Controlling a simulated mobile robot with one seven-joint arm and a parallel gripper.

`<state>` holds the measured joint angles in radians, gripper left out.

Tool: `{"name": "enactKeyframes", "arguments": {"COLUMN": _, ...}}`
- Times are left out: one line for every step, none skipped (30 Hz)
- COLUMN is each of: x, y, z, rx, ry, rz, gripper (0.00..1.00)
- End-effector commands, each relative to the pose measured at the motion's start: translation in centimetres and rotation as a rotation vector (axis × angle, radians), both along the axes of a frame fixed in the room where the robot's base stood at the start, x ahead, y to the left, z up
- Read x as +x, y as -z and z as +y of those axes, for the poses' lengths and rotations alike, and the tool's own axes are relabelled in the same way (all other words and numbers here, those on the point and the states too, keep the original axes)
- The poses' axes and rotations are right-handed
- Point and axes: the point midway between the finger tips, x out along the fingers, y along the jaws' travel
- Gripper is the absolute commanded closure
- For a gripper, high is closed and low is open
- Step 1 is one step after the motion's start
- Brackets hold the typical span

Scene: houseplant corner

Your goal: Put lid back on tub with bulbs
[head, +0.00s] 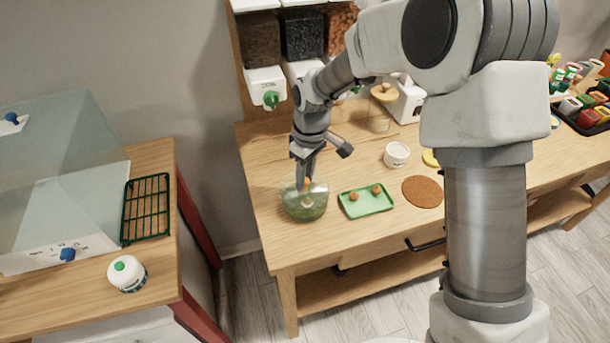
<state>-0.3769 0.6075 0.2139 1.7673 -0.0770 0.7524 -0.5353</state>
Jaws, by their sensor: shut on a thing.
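My gripper (306,188) points down at a see-through green bowl (297,211) near the left end of the wooden table. Its fingertips are at or inside the bowl's mouth. It is shut on a small orange-brown thing, too small to identify. A pale thing shows lower in the bowl. A white tub (396,158) with a dark label stands further back on the table; I cannot tell what it holds. A yellow disc (430,158), perhaps a lid, lies to its right, partly hidden by my arm. Two round brown bulbs (354,196) sit on a green tray (369,209).
A brown round mat (423,191) lies right of the tray. A jar with a wooden lid (384,92) and dispensers (266,86) stand behind. The left counter holds a green rack (146,208) and a white container (126,273). A gap separates it from the table.

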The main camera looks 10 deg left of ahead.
Motion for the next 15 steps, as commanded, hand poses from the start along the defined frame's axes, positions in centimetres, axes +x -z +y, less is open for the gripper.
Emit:
{"name": "enactKeyframes", "arguments": {"x": 0.00, "y": 0.05, "z": -0.01, "rx": 0.000, "ry": 0.000, "rz": 0.000, "gripper": 1.00}}
{"name": "enactKeyframes", "arguments": {"x": 0.00, "y": 0.07, "z": -0.01, "rx": 0.000, "ry": 0.000, "rz": 0.000, "gripper": 1.00}}
{"name": "enactKeyframes", "arguments": {"x": 0.00, "y": 0.06, "z": -0.01, "rx": 0.000, "ry": 0.001, "rz": 0.000, "gripper": 1.00}}
{"name": "enactKeyframes", "arguments": {"x": 0.00, "y": 0.04, "z": -0.01, "rx": 0.000, "ry": 0.000, "rz": 0.000, "gripper": 1.00}}
{"name": "enactKeyframes", "arguments": {"x": 0.00, "y": 0.03, "z": -0.01, "rx": 0.000, "ry": 0.000, "rz": 0.000, "gripper": 1.00}}
{"name": "enactKeyframes", "arguments": {"x": 0.00, "y": 0.03, "z": -0.01, "rx": 0.000, "ry": 0.000, "rz": 0.000, "gripper": 1.00}}
{"name": "enactKeyframes", "arguments": {"x": 0.01, "y": 0.03, "z": 0.00, "rx": 0.000, "ry": 0.000, "rz": 0.000, "gripper": 1.00}}
{"name": "enactKeyframes", "arguments": {"x": 0.00, "y": 0.03, "z": 0.00, "rx": 0.000, "ry": 0.000, "rz": 0.000, "gripper": 1.00}}
{"name": "enactKeyframes", "arguments": {"x": 0.00, "y": 0.03, "z": 0.00, "rx": 0.000, "ry": 0.000, "rz": 0.000, "gripper": 1.00}}
{"name": "enactKeyframes", "arguments": {"x": 0.00, "y": 0.03, "z": 0.00, "rx": 0.000, "ry": 0.000, "rz": 0.000, "gripper": 1.00}}
{"name": "enactKeyframes", "arguments": {"x": 0.00, "y": 0.03, "z": 0.00, "rx": 0.000, "ry": 0.000, "rz": 0.000, "gripper": 1.00}}
{"name": "enactKeyframes", "arguments": {"x": 0.00, "y": 0.03, "z": 0.00, "rx": 0.000, "ry": 0.000, "rz": 0.000, "gripper": 0.68}}
{"name": "enactKeyframes", "arguments": {"x": 0.00, "y": 0.03, "z": 0.00, "rx": 0.000, "ry": 0.000, "rz": 0.000, "gripper": 0.62}}
{"name": "enactKeyframes", "arguments": {"x": 0.00, "y": 0.03, "z": 0.00, "rx": 0.000, "ry": 0.000, "rz": 0.000, "gripper": 0.57}}
{"name": "enactKeyframes", "arguments": {"x": 0.00, "y": 0.03, "z": 0.00, "rx": 0.000, "ry": 0.000, "rz": 0.000, "gripper": 0.49}}
